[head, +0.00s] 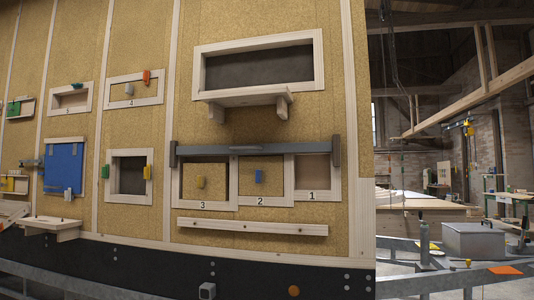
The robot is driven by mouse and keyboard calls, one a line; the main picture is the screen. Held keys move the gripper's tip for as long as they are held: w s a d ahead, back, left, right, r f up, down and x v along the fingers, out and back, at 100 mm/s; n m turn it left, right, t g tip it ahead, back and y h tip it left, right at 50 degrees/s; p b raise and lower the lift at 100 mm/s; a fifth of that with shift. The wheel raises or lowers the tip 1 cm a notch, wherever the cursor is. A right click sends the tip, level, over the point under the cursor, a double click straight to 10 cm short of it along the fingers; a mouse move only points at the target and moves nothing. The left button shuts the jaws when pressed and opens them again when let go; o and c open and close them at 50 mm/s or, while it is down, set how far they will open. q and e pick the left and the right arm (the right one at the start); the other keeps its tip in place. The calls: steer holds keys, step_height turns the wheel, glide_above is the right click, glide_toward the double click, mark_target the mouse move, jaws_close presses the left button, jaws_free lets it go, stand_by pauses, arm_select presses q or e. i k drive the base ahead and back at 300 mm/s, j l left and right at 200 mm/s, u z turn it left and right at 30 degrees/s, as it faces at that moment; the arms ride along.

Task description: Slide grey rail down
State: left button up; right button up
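The grey rail (215,150) runs level across the top of the row of framed openings numbered 3, 2 and 1 on the wall. Neither of my grippers is in view.
A pale wooden bar (252,227) is fixed to the wall below the openings. A wooden shelf (243,94) juts out above the rail. A metal beam (140,287) runs along the bottom. A blue panel (64,168) hangs at the left.

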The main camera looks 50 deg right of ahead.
mark_target(323, 147)
steer(key=z, duration=1.6)
